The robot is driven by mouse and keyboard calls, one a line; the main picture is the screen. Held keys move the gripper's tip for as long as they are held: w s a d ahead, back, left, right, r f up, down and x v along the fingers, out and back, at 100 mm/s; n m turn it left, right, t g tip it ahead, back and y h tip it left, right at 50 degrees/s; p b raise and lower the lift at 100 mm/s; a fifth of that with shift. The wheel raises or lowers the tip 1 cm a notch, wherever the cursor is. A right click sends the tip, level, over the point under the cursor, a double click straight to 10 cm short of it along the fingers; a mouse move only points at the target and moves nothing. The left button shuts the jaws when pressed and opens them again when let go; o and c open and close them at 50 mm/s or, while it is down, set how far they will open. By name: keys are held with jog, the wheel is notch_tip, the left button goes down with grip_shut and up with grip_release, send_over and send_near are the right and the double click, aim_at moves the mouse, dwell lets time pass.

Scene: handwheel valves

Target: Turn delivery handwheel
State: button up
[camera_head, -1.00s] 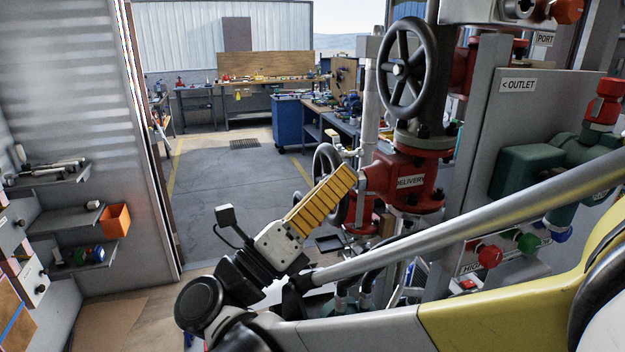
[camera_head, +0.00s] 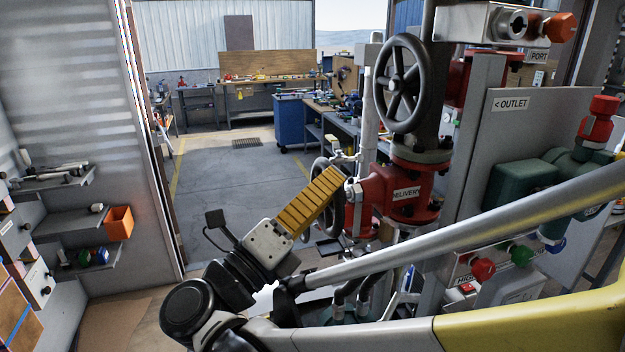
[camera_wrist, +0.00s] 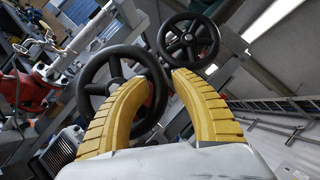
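A red valve body labelled DELIVERY (camera_head: 407,193) stands right of centre in the head view. A dark spoked handwheel (camera_head: 377,95) is above it, upright. A second dark handwheel (camera_head: 316,205) is lower, partly hidden behind my gripper (camera_head: 334,174). In the wrist view, my gripper (camera_wrist: 160,78) has two yellow ribbed fingers with a gap between their tips. A near black handwheel (camera_wrist: 88,89) lies just beyond the left finger, which covers part of it. Another black handwheel (camera_wrist: 207,40) is farther back. I cannot tell whether a finger touches a wheel.
A grey panel marked OUTLET (camera_head: 545,120) and a green fitting (camera_head: 522,186) are on the right. Red and green knobs (camera_head: 482,269) sit below. Wall shelves with an orange bin (camera_head: 119,223) are on the left. The floor (camera_head: 225,195) behind is open, with a blue cabinet (camera_head: 289,122) beyond.

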jog(key=shift+s+a, duration=0.2)
jog(key=shift+a, duration=0.95)
jog(key=shift+s+a, duration=0.2)
jog(key=shift+a, duration=0.5)
jog(key=shift+s+a, duration=0.2)
jog(key=shift+a, duration=0.55)
jog(key=shift+s+a, duration=0.2)
jog(key=shift+a, duration=0.5)
